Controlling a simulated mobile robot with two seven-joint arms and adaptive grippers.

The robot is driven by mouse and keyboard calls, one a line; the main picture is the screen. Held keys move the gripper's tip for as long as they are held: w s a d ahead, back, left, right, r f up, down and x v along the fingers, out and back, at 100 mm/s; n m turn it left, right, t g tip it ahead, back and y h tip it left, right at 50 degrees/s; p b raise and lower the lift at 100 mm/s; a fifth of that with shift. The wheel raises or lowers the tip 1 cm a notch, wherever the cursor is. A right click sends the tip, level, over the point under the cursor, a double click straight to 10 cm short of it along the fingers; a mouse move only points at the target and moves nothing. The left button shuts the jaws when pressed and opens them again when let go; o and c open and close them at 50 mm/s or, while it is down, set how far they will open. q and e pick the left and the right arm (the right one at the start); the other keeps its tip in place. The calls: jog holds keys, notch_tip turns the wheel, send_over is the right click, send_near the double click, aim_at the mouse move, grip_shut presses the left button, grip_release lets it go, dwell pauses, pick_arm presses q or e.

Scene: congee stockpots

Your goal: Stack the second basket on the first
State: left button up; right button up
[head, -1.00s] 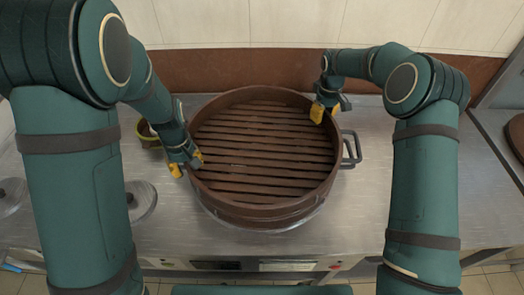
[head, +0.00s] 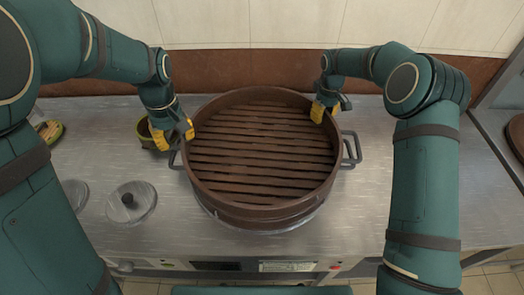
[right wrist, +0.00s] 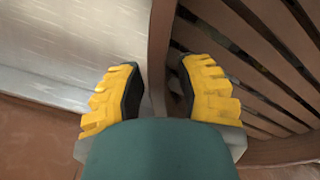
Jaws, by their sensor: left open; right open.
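A round brown basket (head: 262,150) with a slatted floor sits in the middle of the counter, over a metal pot with side handles (head: 351,150). I cannot tell whether its wall is one basket or two stacked. My left gripper (head: 174,135) is open at the basket's left rim, with its yellow right finger close to the rim. I cannot tell whether it touches. My right gripper (head: 325,110) is open at the far right rim. In the right wrist view the basket rim (right wrist: 161,50) runs between the open fingers of the right gripper (right wrist: 158,92).
A small olive bowl (head: 146,132) stands left of the basket, partly behind my left gripper. A round lid with a dark knob (head: 130,202) lies at the front left. A small dish (head: 50,131) is at the far left. The counter's front right is clear.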

notch_tip(320, 180, up, 12)
jog(key=shift+f, duration=0.15)
dwell(0.7)
